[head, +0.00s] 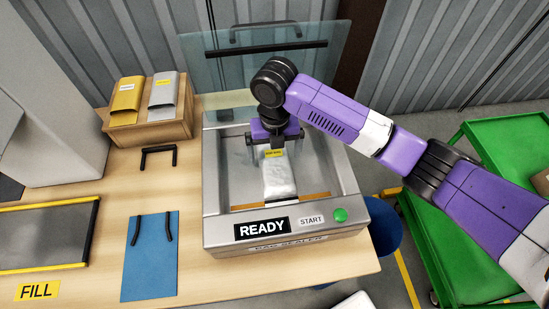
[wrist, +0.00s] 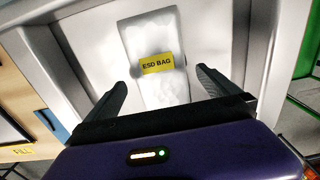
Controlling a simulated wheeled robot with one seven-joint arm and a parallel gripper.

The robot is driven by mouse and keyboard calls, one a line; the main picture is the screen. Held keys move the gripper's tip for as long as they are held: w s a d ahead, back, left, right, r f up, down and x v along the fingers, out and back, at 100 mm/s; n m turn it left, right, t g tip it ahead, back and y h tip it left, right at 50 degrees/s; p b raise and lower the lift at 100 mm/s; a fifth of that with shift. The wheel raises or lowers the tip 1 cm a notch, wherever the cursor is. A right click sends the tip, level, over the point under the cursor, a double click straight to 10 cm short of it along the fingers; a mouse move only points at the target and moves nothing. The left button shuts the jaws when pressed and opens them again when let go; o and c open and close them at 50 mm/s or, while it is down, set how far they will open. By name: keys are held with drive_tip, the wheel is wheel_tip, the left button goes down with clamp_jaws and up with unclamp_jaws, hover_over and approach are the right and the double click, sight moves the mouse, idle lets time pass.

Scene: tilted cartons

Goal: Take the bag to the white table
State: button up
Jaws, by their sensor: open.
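The bag (head: 279,180) is white with a yellow label and lies in the tray of the bag sealer (head: 214,180). In the wrist view the bag (wrist: 160,85) lies ahead between the fingers, and its label reads ESD BAG. My gripper (head: 275,146) is open over the back end of the bag, and its fingers also show in the wrist view (wrist: 163,82). I see no finger touching the bag. A small white corner (head: 356,301) shows at the bottom edge; I cannot tell whether it is the white table.
The sealer's clear lid (head: 215,68) stands raised behind it. A wooden box (head: 150,130) with two pouches, a black handle (head: 158,150), a blue sheet (head: 150,265) and a yellow-edged panel (head: 45,240) lie left. A green cart (head: 455,270) stands right.

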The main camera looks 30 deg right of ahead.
sight(275, 161)
drive_tip(key=shift+f, duration=1.2)
drive_tip(key=c, duration=1.4)
drive_tip(key=shift+r, duration=0.1)
drive_tip(key=shift+s+r, duration=0.1)
wheel_tip(275, 161, up, 7)
drive_tip(key=shift+s+f+b, duration=0.1)
drive_tip(key=shift+b, duration=1.1)
drive_tip(key=s+a+b, duration=0.1)
drive_tip(key=s+a, duration=0.1)
drive_tip(key=s, duration=0.4)
drive_tip(key=s+a, duration=0.2)
drive_tip(key=s, duration=0.4)
drive_tip(key=s+a+b, duration=0.1)
drive_tip(key=s+a, duration=0.1)
drive_tip(key=s, duration=0.4)
drive_tip(key=shift+s+f+b, duration=0.1)
drive_tip(key=shift+s+b, duration=0.2)
drive_tip(key=shift+b, duration=0.05)
drive_tip(key=shift+s+a, duration=0.1)
